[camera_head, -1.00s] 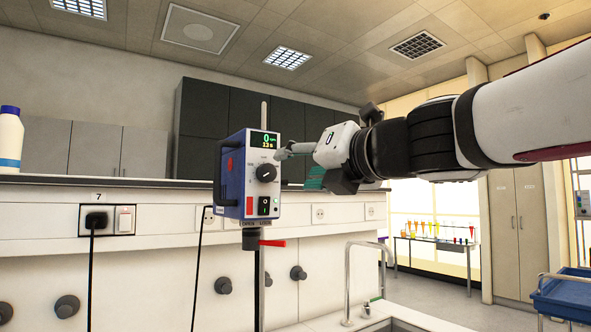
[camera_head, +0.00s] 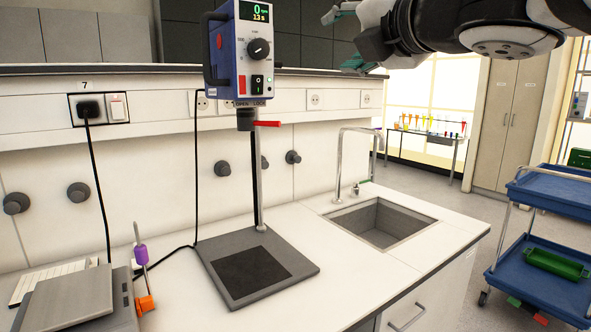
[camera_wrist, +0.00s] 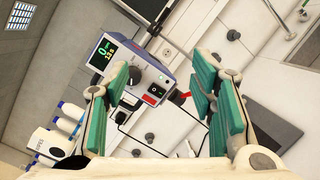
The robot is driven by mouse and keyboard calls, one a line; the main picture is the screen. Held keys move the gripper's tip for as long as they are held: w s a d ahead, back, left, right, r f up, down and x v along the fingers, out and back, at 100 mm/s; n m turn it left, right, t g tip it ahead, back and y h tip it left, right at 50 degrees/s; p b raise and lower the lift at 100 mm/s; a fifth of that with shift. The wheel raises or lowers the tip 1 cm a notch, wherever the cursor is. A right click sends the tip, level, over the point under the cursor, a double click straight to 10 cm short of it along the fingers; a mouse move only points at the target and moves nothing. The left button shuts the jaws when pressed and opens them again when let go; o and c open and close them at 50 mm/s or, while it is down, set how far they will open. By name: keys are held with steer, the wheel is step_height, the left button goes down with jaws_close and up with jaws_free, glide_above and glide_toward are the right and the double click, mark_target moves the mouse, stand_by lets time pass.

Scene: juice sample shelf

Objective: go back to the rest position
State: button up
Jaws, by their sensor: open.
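The stirrer also shows in the wrist view (camera_wrist: 130,70), beyond the gap between the fingers.
The stand's dark base plate (camera_head: 255,267) is on the white bench, with a sink (camera_head: 380,222) to its right. A balance (camera_head: 72,300) is at front left. A blue cart (camera_head: 545,200) stands at right. The bench between plate and sink is clear.

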steer(key=s+d+f+m+g+h+p, duration=0.2)
steer(key=s+d+f+m+h, duration=0.3)
steer(key=d+f+m, duration=0.3)
steer(key=s+d+f+m+g+h+p, duration=0.1)
steer(key=s+d+f+m+g+h, duration=0.1)
steer(key=s+d+f+m+h, duration=0.65)
steer(key=s+a+f+m+g+y+p, duration=0.1)
steer(key=s+a+f+m+g+y, duration=0.1)
steer(key=s+f+m, duration=0.4)
steer(key=s+a+f+m+g+y+p, duration=0.1)
steer(key=s+a+f+m+g+y, duration=0.1)
steer(key=s+f+m+g+y, duration=0.3)
steer(key=s+f+m+g, duration=0.2)
steer(key=s, duration=0.1)
steer(key=shift+s+a+p, duration=0.3)
steer(key=shift+s+a, duration=0.05)
steer(key=shift+a, duration=0.05)
steer(key=shift+c, duration=0.6)
